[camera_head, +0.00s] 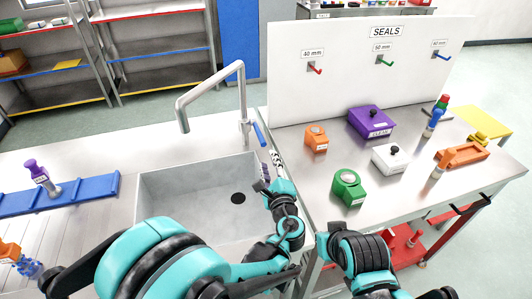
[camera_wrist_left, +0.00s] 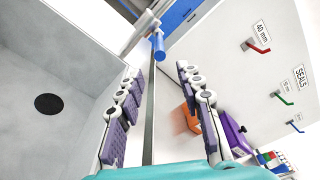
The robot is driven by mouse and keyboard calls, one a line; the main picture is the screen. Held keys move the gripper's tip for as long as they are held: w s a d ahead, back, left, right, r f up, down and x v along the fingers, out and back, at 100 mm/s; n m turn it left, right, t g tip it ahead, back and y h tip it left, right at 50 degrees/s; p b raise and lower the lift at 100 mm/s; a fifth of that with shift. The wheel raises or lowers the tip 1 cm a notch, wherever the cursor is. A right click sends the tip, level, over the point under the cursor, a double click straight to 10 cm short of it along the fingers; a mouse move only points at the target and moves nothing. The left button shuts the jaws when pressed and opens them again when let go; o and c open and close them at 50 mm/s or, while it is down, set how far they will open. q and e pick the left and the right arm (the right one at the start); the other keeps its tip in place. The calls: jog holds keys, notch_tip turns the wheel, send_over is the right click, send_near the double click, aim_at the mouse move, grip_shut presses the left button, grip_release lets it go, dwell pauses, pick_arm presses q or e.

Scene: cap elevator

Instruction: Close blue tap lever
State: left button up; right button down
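The blue tap lever (camera_head: 259,134) sits on the right side of the grey tap (camera_head: 244,105) behind the sink, angled down to the right. In the left wrist view the lever (camera_wrist_left: 158,46) shows ahead, just beyond and between my fingertips. My left gripper (camera_head: 268,172) is over the sink's right rim, in front of and below the lever in the picture. In the left wrist view its two fingers (camera_wrist_left: 157,78) are spread apart, with nothing between them, and do not appear to touch the lever. My right gripper cannot be made out; only parts of that arm show.
The sink basin (camera_head: 165,190) lies left of my left gripper. The steel table (camera_head: 330,180) on the right holds orange, purple, white and green seal boxes before the white SEALS panel (camera_head: 340,85). A blue rack (camera_head: 75,195) lies on the left counter.

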pick_arm(q)
jog(key=s, duration=0.3)
jog(key=shift+s+d+r, duration=0.15)
dwell(0.3)
jog(key=s+a+f+n+g+y, duration=0.1)
jog(key=s+a+n+g, duration=0.15)
jog(key=a+n, duration=0.45)
jog(key=s+a+f+n+g+y, duration=0.15)
jog(key=a+n+g, duration=0.25)
jog(key=a, duration=0.8)
jog(key=s+a+n+g+h, duration=0.1)
jog(key=s+a+n, duration=0.1)
jog(key=s+n, duration=0.2)
jog(key=s+a+f+n+g+h, duration=0.1)
jog(key=s+a+n, duration=0.1)
jog(key=s+n, duration=0.2)
jog(key=s+a+n+g+h, duration=0.1)
jog(key=s+n+h, duration=0.1)
jog(key=s, duration=0.4)
jog(key=shift+s+a+f+n+g, duration=0.25)
jog(key=shift+s+a+f+n, duration=0.15)
jog(key=shift+n, duration=0.5)
jog(key=shift+s+d+n, duration=0.1)
jog(key=shift+s+n, duration=0.3)
